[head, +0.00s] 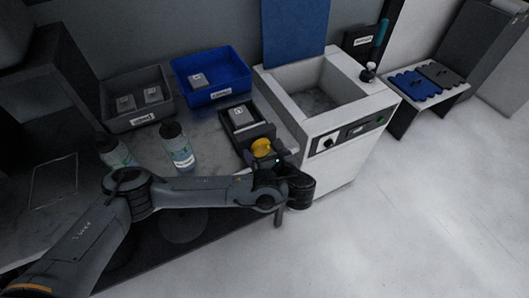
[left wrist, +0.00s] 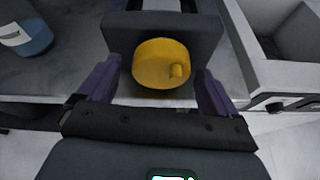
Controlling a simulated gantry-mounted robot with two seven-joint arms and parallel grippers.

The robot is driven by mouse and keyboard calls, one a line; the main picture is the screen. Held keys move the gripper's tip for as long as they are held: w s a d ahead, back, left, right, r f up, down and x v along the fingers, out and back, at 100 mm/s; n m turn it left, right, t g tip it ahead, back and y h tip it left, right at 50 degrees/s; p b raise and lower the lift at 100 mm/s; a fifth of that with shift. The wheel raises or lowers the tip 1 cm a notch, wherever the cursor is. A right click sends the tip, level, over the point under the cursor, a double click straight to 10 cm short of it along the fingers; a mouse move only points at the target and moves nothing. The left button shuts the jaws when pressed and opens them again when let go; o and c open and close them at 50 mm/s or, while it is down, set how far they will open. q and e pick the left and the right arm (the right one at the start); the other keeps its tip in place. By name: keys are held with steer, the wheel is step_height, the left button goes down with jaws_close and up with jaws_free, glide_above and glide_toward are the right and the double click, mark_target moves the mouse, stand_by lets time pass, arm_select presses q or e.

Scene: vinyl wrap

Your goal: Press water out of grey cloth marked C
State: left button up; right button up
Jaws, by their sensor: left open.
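A dark press box (head: 235,142) stands beside the white sink unit, with a grey folded cloth (head: 241,122) lying in it. The cloth bears a pale label, whose letter is too small to read surely. A round yellow knob (head: 261,147) with a small peg is on the front of the press. My left gripper (head: 266,161) is at this knob. In the left wrist view the purple fingers (left wrist: 155,88) are open, one on each side of the yellow knob (left wrist: 150,62). I cannot tell whether they touch it. My right gripper is not in view.
A grey tray (head: 140,117) holds two labelled grey pieces. A blue tray (head: 227,93) holds one. Two bottles stand on the worktop, one (head: 177,146) just left of the press. The white sink unit (head: 340,107) is on the right. Open floor (head: 430,190) lies beyond it.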

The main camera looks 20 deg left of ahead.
arm_select(q)
steer(key=c, duration=1)
steer(key=shift+c, duration=0.2)
steer(key=shift+n+h+p, duration=0.3)
steer(key=shift+n+p, duration=0.1)
steer(key=shift+p, duration=0.15)
steer(key=shift+n+t, duration=0.5)
steer(key=shift+a+f+n+t+h, duration=0.15)
steer(key=shift+n+t+h, duration=0.2)
steer(key=shift+n, duration=0.25)
steer(key=shift+s+n+t+h+b, duration=0.1)
steer(key=shift+n+t+h+b, duration=0.15)
steer(key=shift+n+b, duration=0.3)
